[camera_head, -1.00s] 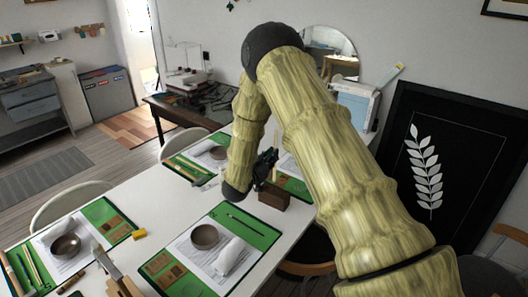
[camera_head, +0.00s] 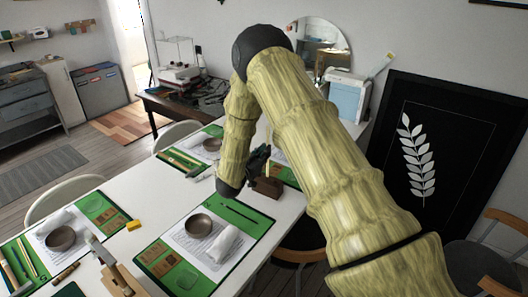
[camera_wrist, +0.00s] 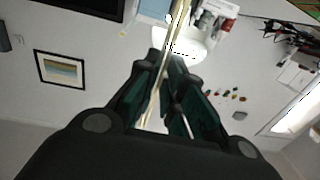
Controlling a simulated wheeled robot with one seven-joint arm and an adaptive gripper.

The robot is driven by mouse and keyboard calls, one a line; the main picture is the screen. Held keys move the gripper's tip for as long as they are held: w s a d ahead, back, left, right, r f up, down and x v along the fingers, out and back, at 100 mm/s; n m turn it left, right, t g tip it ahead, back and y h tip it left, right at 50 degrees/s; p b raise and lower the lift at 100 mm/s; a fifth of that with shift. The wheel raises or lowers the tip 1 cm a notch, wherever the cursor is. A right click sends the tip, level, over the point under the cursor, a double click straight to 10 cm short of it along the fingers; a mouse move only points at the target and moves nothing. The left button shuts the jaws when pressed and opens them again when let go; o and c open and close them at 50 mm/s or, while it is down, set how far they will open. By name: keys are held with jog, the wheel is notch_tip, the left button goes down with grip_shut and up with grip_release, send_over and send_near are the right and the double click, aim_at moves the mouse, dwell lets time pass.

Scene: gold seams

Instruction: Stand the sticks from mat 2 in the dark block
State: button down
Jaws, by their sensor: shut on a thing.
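My gripper (camera_head: 260,160) is shut on a thin pale stick (camera_head: 268,143), just above the dark brown block (camera_head: 268,188) at the table's right edge. The stick looks roughly upright; whether its lower end touches the block or is in a hole is too small to tell. In the wrist view the stick (camera_wrist: 180,22) runs between the dark fingers of my gripper (camera_wrist: 166,68). More sticks lie on the far green mat (camera_head: 212,131) and on the left mat (camera_head: 82,207).
The near middle mat (camera_head: 235,263) holds a bowl (camera_head: 199,225), a rolled cloth (camera_head: 221,243) and a dark thin tool. A yellow block (camera_head: 134,225) and a wooden stand with tools (camera_head: 122,280) are on the white table. Another mat (camera_head: 287,176) is partly behind my arm.

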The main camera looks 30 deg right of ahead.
aim_at(267, 164)
jog(key=shift+f, duration=0.35)
dwell(0.3)
jog(key=shift+f+b, duration=2.1)
jog(key=shift+f, duration=1.1)
dwell(0.5)
jog(key=c, duration=1.5)
grip_release()
jog(key=shift+o, duration=0.2)
jog(key=shift+a, duration=0.1)
jog(key=v, duration=0.9)
jog(key=shift+p, duration=0.3)
